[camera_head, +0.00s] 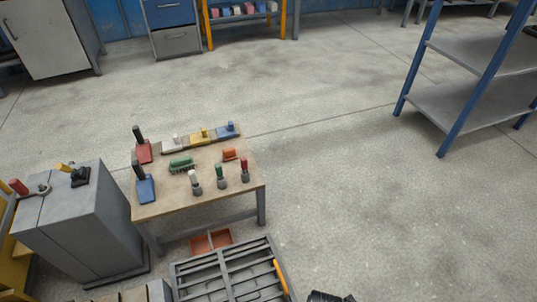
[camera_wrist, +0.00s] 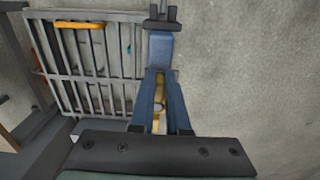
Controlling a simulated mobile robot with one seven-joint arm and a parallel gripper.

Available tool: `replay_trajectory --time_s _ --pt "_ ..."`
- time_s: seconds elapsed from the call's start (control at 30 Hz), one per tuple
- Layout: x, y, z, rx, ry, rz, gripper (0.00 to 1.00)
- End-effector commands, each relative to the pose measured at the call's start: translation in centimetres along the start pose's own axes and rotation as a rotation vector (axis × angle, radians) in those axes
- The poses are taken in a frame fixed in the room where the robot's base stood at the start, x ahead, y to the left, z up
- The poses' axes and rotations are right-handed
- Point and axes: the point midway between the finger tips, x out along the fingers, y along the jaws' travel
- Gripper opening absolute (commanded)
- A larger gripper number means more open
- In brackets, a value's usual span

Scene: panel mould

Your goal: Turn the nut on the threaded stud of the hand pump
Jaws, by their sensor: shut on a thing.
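In the wrist view my gripper (camera_wrist: 161,76) points away from the camera, its two blue-grey fingers close together. A narrow brass-coloured piece (camera_wrist: 161,88) shows between the fingers, with a small grey round spot on it. It is mostly hidden, and I cannot tell whether it is the nut or its stud. Beyond the fingertips is a blue block (camera_wrist: 160,49) with a dark forked top (camera_wrist: 160,24). I cannot tell whether it is part of the hand pump. I cannot identify the pump, nut or stud for certain in the head view.
A grey barred mould (camera_head: 225,272) with an orange bar lies at the bottom; it is left of my gripper in the wrist view (camera_wrist: 54,62). A wooden table (camera_head: 225,203) holds several tools and blocks. A grey cabinet (camera_head: 95,225) stands left.

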Motion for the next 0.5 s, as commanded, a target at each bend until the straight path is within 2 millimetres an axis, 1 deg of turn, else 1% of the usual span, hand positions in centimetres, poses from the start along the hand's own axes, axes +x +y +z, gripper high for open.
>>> replay_trajectory --time_s 0.03,0.17,0.5 --pt "0.0 0.1 -0.1 -0.024 0.002 0.000 0.00" --pt "0.0 0.1 -0.1 -0.021 0.002 0.000 0.00" --pt "-1.6 0.1 0.0 -0.017 0.001 0.000 0.00"
